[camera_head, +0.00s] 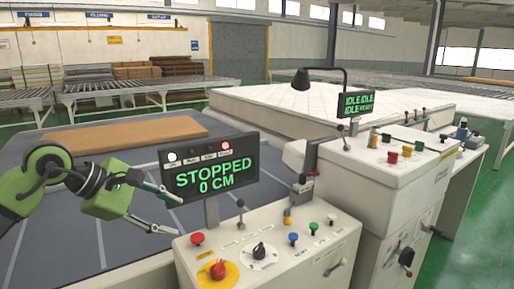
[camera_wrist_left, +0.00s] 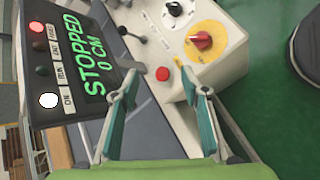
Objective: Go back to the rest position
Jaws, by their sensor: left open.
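My left gripper (camera_head: 168,212) is open and empty in the head view, just left of the front control console and below its display. In the left wrist view its two fingers (camera_wrist_left: 163,98) are spread apart, with the console behind them. The display (camera_head: 209,168) reads STOPPED 0 CM, with a white lamp and a red lamp lit on top; it also shows in the left wrist view (camera_wrist_left: 85,75). The console (camera_head: 270,250) carries a red knob on a yellow plate (camera_head: 218,271), a black knob (camera_head: 259,250) and a red button (camera_head: 197,239). My right gripper does not show.
A brown slab (camera_head: 125,138) lies on the grey table (camera_head: 40,165) at left. A white mattress (camera_head: 275,108) lies behind the consoles. A second console (camera_head: 400,165) with an IDLE display (camera_head: 360,103) stands at right. Green floor (camera_head: 468,205) is open at far right.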

